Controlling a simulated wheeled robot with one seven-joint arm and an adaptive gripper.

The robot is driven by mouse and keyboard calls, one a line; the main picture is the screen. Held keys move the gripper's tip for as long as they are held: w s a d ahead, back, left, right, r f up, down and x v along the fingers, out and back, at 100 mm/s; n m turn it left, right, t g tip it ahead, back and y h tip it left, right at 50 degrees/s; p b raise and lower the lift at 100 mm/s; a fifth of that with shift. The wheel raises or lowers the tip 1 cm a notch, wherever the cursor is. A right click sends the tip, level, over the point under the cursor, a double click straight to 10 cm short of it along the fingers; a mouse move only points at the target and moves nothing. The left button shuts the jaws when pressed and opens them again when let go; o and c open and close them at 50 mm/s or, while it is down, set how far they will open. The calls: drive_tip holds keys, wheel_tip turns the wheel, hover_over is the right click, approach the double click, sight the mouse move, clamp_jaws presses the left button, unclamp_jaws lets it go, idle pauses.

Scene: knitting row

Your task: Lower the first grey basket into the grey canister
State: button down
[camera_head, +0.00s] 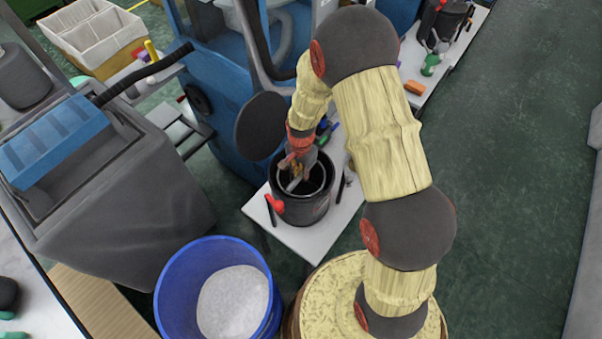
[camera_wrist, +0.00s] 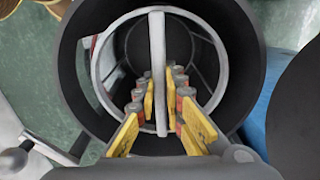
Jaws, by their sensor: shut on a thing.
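The grey canister (camera_head: 302,212) is a dark, round, open-topped pot standing upright on a white bench. Its wide dark wall also shows in the wrist view (camera_wrist: 76,75). The grey basket shows in the wrist view as a light ring with a straight handle bar (camera_wrist: 157,60) across its middle. The ring lies within the canister's mouth; how deep it sits is unclear. My gripper (camera_head: 295,178) points down over the mouth, its yellow-padded fingers (camera_wrist: 157,125) either side of the bar, shut on it.
A red-handled tool (camera_head: 274,204) lies at the canister's left, a dark bar (camera_head: 341,187) at its right. A blue bin (camera_head: 172,285) with white contents stands in front, left. A blue machine (camera_head: 225,110) stands behind. The floor at right is clear.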

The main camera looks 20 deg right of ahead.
drive_tip(key=c, duration=1.8)
unclamp_jaws()
drive_tip(key=shift+o, duration=0.2)
drive_tip(key=o, duration=0.5)
drive_tip(key=shift+o, duration=0.2)
drive_tip(key=shift+r, duration=0.15)
drive_tip(key=shift+r+p, duration=2.9)
drive_tip(key=shift+r, duration=1.55)
drive_tip(key=shift+f, duration=0.1)
